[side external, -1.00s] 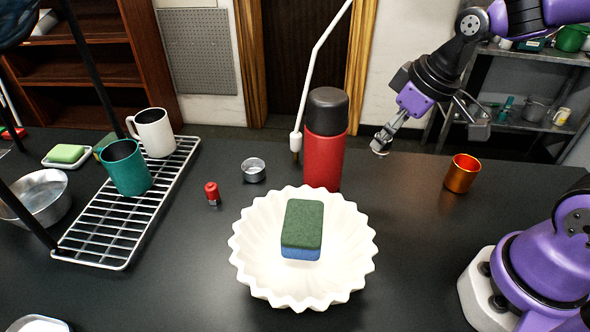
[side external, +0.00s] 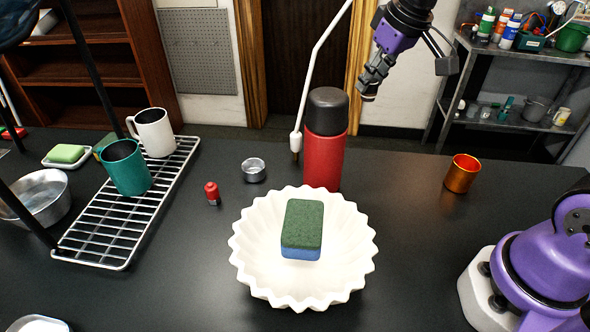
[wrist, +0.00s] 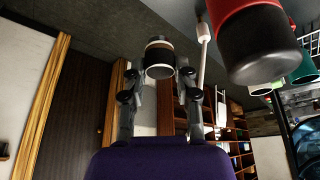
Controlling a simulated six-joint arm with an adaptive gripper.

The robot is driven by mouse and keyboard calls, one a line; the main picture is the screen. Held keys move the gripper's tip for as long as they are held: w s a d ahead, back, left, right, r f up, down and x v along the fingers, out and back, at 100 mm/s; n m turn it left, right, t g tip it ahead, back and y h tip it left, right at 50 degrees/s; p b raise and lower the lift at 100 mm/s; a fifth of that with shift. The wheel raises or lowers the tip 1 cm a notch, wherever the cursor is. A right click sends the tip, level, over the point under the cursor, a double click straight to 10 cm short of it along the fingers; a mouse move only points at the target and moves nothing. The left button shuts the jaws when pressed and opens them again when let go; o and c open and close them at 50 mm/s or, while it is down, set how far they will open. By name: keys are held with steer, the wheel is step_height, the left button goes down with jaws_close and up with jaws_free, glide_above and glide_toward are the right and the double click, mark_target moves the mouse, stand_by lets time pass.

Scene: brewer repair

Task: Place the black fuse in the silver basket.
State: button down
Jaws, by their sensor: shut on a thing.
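My gripper (wrist: 159,78) is shut on a dark cylinder with a pale band, the black fuse (wrist: 159,58), held between the fingertips in the wrist view. In the side external view my gripper (side external: 371,85) hangs in the air, above and to the right of the red flask; the fuse is hard to make out there. A small round silver cup, seemingly the silver basket (side external: 253,170), stands on the black counter left of the flask. My gripper is well apart from it.
The red flask (side external: 323,160) with a black cap stands near my gripper, also in the wrist view (wrist: 229,20). Around are a red fuse (side external: 212,193), a white fluted bowl (side external: 255,270) with a sponge (side external: 302,225), an orange cup (side external: 462,174) and a rack (side external: 110,225) with mugs.

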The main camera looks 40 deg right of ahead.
steer(key=w+a+f, duration=0.2)
steer(key=w+a, duration=0.5)
steer(key=a, duration=0.1)
glide_above(254, 170)
steer(key=s, duration=0.2)
step_height(254, 170, down, 3)
steer(key=shift+w+a+f, duration=0.1)
steer(key=shift+a+f, duration=0.05)
steer(key=shift+f, duration=2.2)
steer(key=shift+a+f, duration=0.15)
steer(key=shift+f, duration=2.2)
steer(key=c, duration=0.5)
jaws_free()
